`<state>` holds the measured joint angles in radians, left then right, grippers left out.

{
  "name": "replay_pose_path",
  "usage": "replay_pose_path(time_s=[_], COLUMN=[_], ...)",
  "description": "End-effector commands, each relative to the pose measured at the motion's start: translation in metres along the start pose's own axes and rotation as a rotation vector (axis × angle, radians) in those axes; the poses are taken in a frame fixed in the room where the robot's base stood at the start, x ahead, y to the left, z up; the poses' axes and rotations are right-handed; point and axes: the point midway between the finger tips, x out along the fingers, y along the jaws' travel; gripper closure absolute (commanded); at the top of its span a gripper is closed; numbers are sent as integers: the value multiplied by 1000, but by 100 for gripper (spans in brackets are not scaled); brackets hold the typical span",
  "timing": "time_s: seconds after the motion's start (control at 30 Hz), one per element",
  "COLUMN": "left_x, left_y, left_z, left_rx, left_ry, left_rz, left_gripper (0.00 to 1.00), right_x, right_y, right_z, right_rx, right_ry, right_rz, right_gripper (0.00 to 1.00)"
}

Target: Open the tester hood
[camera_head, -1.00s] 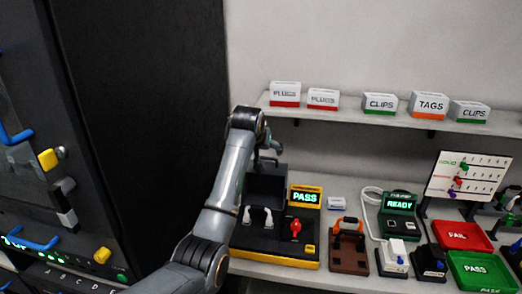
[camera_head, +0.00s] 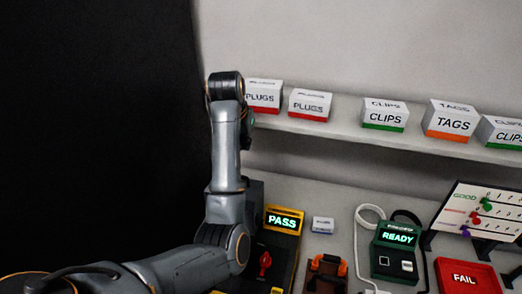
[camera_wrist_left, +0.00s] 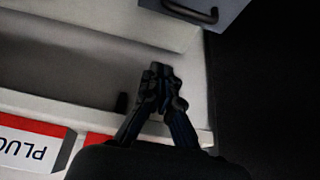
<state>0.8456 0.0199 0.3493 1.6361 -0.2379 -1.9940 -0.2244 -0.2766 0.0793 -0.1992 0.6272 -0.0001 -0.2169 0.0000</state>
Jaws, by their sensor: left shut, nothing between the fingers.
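The tester (camera_head: 281,252), black and yellow with a lit PASS screen (camera_head: 284,221) and a red switch, stands on the bench in the head view. My left arm covers its left part. A dark upright part, probably its hood (camera_head: 257,192), shows only as a strip beside the arm. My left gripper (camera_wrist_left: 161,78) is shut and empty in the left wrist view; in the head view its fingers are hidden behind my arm. A grey panel with a dark handle (camera_wrist_left: 207,17) is at the top of the wrist view, apart from the fingers; I cannot tell whether it is the hood.
The shelf edge (camera_head: 340,130) runs close to the arm and carries PLUGS (camera_head: 263,96), CLIPS (camera_head: 384,115) and TAGS boxes. A READY device (camera_head: 397,251), a red FAIL tray (camera_head: 466,276) and a peg board (camera_head: 478,218) stand to the right. A black cabinet fills the left.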

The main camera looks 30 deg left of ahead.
Motion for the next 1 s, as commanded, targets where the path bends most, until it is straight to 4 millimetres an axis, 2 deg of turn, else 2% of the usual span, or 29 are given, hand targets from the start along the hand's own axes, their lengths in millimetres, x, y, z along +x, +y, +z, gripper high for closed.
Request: replay_pose_path(time_s=[0.13, 0.23, 0.3, 0.4, 0.5, 0.6, 0.7, 0.83, 1.0], left_x=[2, 13, 25, 42, 62, 81, 99, 89, 85], left_y=[-2, -2, -2, -2, -2, -2, -2, -1, -2], left_z=[6, 6, 7, 5, 5, 5, 6, 22, 37], left_rx=[-2, -1, -2, -2, -2, -2, -2, -2, -3], left_ry=[-14, -16, -17, -19, -18, -17, -16, -12, -12], left_rz=[1, 2, 1, 2, 2, 2, 3, 2, 2], left_gripper=[100, 100, 100, 100, 100, 100, 100, 100, 100], right_x=[-2, -1, -2, -14, -21, -26, -30, -43, -52], right_y=[1, -1, -3, -5, -6, -5, -2, 0, 0], right_z=[6, 17, 27, 39, 43, 38, 23, 6, 4], right_rx=[0, 0, -1, -1, -1, -1, -1, -1, -1], right_ry=[-9, -25, -40, -60, -66, -59, -39, -13, -13], right_rz=[1, -1, -3, -6, -7, -6, -4, -2, -2], right_gripper=[60, 60, 60, 60, 60, 60, 60, 60, 60])
